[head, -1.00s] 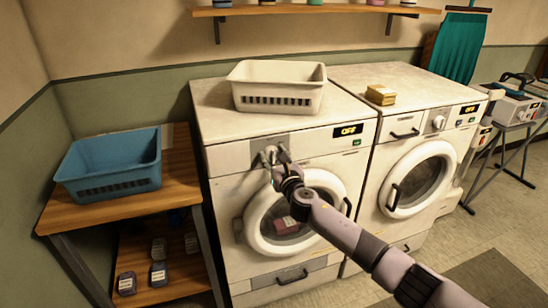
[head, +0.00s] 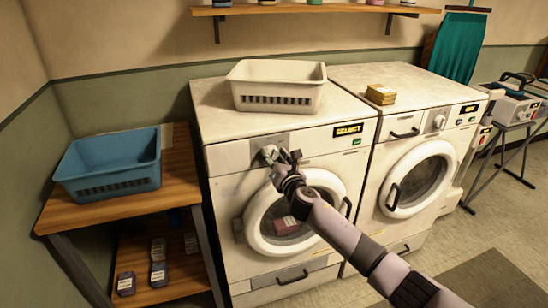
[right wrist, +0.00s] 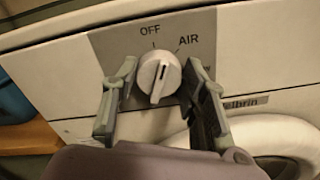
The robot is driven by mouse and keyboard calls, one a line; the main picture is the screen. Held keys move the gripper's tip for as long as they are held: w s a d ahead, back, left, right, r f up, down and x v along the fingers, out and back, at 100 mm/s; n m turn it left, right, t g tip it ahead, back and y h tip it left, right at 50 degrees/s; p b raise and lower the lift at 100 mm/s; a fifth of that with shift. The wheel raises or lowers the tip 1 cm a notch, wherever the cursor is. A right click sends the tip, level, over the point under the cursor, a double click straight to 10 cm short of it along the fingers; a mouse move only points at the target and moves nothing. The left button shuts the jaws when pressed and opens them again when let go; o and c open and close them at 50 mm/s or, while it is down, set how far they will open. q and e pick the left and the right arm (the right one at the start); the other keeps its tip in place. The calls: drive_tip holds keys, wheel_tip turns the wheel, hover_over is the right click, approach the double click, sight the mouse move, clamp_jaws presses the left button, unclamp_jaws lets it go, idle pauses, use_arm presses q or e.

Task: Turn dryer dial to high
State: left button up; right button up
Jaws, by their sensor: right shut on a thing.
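The dryer (head: 225,180) is the left white machine in the head view, and its lit display (head: 348,130) shows a word that looks like SELECT. Its white dial (right wrist: 158,73) is on a grey panel, with OFF and AIR printed above it. The dial's dark pointer line leans slightly right of upright, between those two words. My right gripper (right wrist: 163,92) is shut on the dial, one finger on each side; it also shows in the head view (head: 280,160). The right finger hides part of another label. My left gripper is not in view.
A second white machine (head: 365,190) with its own dial (head: 438,122) stands to the right. A cream basket (head: 277,88) sits on the dryer. A blue basket (head: 110,165) stands on a wooden shelf unit (head: 183,180) at left. The dryer's round door (head: 262,235) is below my gripper.

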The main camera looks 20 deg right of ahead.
drive_tip(key=m, duration=0.6)
drive_tip(key=shift+d+f+m+b, duration=0.1)
drive_tip(key=shift+m+b, duration=0.2)
drive_tip(key=m, duration=0.6)
drive_tip(key=shift+f, duration=0.15)
drive_tip(key=m, duration=0.6)
drive_tip(key=shift+f+m, duration=0.1)
drive_tip(key=shift+m, duration=0.2)
drive_tip(key=m+p, duration=0.1)
drive_tip(key=m, duration=0.4)
drive_tip(key=shift+f+m, duration=0.15)
drive_tip(key=shift+m, duration=0.25)
drive_tip(key=o, duration=1.1)
drive_tip(key=shift+o, duration=0.2)
drive_tip(key=shift+s, duration=0.1)
